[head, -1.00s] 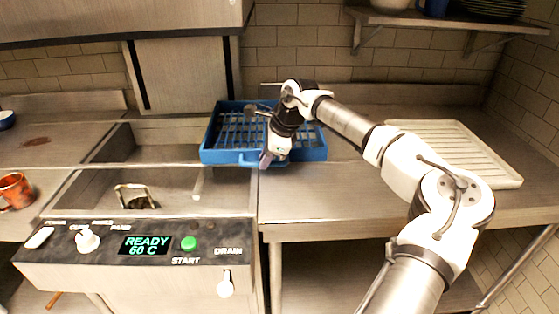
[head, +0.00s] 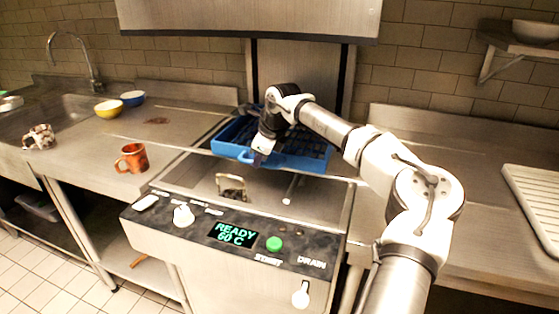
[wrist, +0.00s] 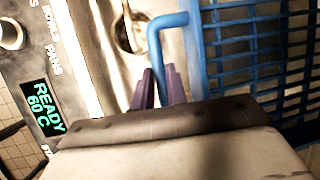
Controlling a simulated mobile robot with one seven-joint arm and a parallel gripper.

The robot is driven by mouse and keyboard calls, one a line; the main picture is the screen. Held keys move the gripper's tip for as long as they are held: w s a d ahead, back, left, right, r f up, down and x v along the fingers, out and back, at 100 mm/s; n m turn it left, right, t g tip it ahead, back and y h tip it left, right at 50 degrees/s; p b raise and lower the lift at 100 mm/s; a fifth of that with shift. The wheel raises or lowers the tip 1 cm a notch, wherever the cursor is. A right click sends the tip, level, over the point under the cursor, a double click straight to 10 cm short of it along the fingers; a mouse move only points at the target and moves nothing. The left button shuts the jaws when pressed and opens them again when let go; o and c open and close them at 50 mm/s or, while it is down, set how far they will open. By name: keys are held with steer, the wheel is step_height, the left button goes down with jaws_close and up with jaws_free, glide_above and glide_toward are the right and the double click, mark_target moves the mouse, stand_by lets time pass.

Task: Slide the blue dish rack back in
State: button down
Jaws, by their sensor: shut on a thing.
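The blue dish rack (head: 305,161) is a shallow grid tray. It sits across the back part of the dishwasher's open bay (head: 310,199), under the raised hood (head: 250,18). Its front side faces me, and part of it is hidden behind my arm. My gripper (head: 258,158) is at the rack's front edge, left of its middle. In the wrist view, the purple fingers of my gripper (wrist: 158,88) are shut on the bent blue handle (wrist: 164,22), beside the rack's grid (wrist: 255,50). The front control panel (head: 230,236) reads READY 60 C.
An orange mug (head: 131,158) stands on the left counter, with yellow (head: 109,108) and blue (head: 133,98) bowls farther back. A white ribbed tray (head: 535,205) lies on the right counter. A metal fitting (head: 231,187) stands in the bay.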

steer(key=shift+w+a, duration=0.15)
steer(key=shift+a, duration=0.4)
steer(key=c, duration=1.4)
jaws_free()
steer(key=b+v, duration=0.1)
steer(key=v, duration=0.6)
steer(key=shift+r, duration=0.2)
steer(key=shift+d, duration=0.15)
